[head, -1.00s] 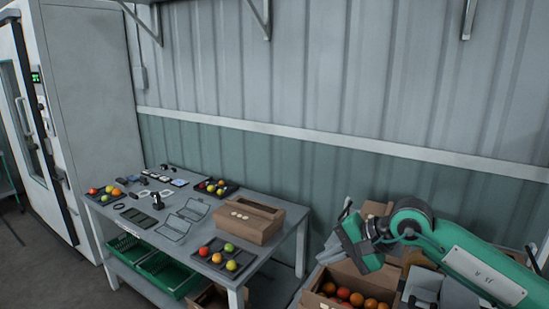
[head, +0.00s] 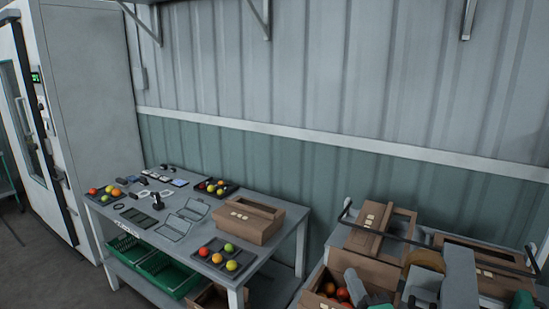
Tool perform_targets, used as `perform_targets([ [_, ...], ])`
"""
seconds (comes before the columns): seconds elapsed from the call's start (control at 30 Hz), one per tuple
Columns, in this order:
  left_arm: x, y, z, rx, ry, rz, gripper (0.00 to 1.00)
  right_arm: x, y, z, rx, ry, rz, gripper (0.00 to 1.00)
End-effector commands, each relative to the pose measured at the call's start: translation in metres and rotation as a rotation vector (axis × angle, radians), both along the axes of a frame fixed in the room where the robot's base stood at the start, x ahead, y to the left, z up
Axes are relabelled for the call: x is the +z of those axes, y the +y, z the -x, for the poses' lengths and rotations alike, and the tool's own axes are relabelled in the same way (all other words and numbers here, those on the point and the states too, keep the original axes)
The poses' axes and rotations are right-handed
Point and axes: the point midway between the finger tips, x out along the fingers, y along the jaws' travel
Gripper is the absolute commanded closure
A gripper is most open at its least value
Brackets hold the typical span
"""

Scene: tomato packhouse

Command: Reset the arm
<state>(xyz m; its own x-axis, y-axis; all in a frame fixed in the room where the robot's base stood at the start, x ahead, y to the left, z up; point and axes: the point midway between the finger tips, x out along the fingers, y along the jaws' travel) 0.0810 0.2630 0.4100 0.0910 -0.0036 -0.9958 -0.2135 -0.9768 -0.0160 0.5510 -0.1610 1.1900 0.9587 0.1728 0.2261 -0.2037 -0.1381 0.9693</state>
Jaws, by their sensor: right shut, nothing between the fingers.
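My right gripper (head: 354,286) is low at the bottom edge of the head view, in front of an open cardboard box of tomatoes (head: 328,288). Its grey fingers are together with nothing held between them. My left gripper is not in view.
On the left, a grey table (head: 275,248) holds tomato trays, a brown carton (head: 247,223) and small tools. Green crates (head: 168,273) sit below.

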Motion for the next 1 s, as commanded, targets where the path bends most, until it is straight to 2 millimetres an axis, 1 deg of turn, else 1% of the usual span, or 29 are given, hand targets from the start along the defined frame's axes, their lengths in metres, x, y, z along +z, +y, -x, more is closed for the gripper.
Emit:
perform_targets([
  [0.03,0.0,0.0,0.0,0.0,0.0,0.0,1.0,-0.027,-0.013,0.008,-0.042,0.123,-0.114,1.0],
  [0.07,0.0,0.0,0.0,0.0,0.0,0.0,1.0,-0.043,-0.021,0.013,-0.069,0.192,-0.18,1.0],
  [0.1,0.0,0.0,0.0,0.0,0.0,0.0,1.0,-0.064,-0.03,0.021,-0.108,0.286,-0.267,1.0],
  [0.17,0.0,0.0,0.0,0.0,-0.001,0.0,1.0,-0.097,-0.043,0.037,-0.17,0.426,-0.393,1.0],
  [0.2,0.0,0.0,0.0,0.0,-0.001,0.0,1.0,-0.118,-0.05,0.05,-0.214,0.518,-0.476,1.0],
  [0.27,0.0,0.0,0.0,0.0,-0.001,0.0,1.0,-0.149,-0.059,0.074,-0.286,0.654,-0.593,1.0],
  [0.3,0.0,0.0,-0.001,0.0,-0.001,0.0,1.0,-0.169,-0.063,0.091,-0.334,0.74,-0.665,1.0],
  [0.37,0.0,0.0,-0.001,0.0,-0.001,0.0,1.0,-0.193,-0.068,0.117,-0.405,0.857,-0.76,1.0],
  [0.4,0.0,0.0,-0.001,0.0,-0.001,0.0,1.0,-0.207,-0.07,0.134,-0.449,0.926,-0.815,1.0],
  [0.47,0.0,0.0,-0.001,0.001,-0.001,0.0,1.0,-0.224,-0.071,0.158,-0.513,1.019,-0.886,1.0],
  [0.5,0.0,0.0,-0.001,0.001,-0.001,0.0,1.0,-0.234,-0.072,0.173,-0.553,1.074,-0.928,1.0],
  [0.57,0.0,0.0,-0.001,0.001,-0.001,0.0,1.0,-0.245,-0.072,0.196,-0.611,1.15,-0.983,1.0],
  [0.6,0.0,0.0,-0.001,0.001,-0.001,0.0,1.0,-0.252,-0.072,0.21,-0.648,1.198,-1.015,1.0],
  [0.77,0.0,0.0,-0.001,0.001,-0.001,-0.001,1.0,-0.271,-0.07,0.266,-0.793,1.37,-1.125,1.0],
  [0.8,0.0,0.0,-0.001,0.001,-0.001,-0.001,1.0,-0.274,-0.069,0.28,-0.831,1.411,-1.147,1.0],
  [0.83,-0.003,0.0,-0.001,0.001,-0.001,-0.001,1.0,-0.287,-0.068,0.272,-0.824,1.405,-1.141,1.0],
  [0.87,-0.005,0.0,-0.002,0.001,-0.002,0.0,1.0,-0.297,-0.068,0.268,-0.824,1.404,-1.138,1.0],
  [0.97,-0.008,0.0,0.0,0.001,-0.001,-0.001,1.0,-0.326,-0.067,0.261,-0.827,1.409,-1.132,1.0],
  [1.0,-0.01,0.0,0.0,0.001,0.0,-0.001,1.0,-0.339,-0.067,0.258,-0.83,1.412,-1.129,1.0],
])
